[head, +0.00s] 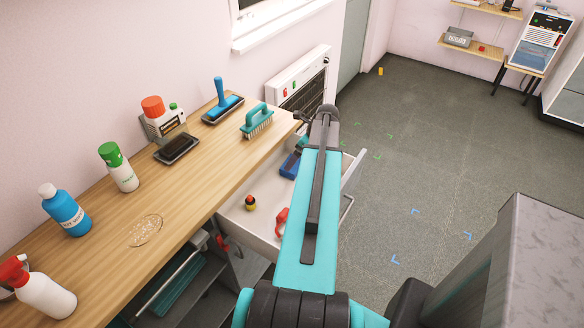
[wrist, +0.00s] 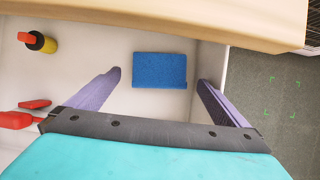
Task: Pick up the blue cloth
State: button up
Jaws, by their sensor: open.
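The blue cloth (wrist: 159,70) is a flat blue rectangle lying on the white floor of an open drawer, beneath the wooden worktop's edge. In the head view a blue item (head: 291,165) shows in the drawer, partly hidden behind my arm. My gripper (wrist: 158,82) is open in the wrist view, with one finger on each side and the cloth seen between and ahead of the fingertips. Nothing is held. I cannot tell the exact height of the fingers above the drawer floor. In the head view my arm hides the gripper's fingers.
The white drawer (head: 262,190) also holds red-handled items (wrist: 16,119) and a small yellow and red item (wrist: 38,41). The wooden worktop (head: 200,190) overhangs it, bearing bottles and a teal brush (head: 257,120). Grey floor (head: 420,150) lies clear to the right.

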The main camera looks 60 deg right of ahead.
aim_at(292, 175)
jog(key=shift+p+x, duration=0.6)
jog(key=shift+x, duration=2.15)
jog(key=c, duration=0.8)
jog(key=shift+a+r, duration=0.1)
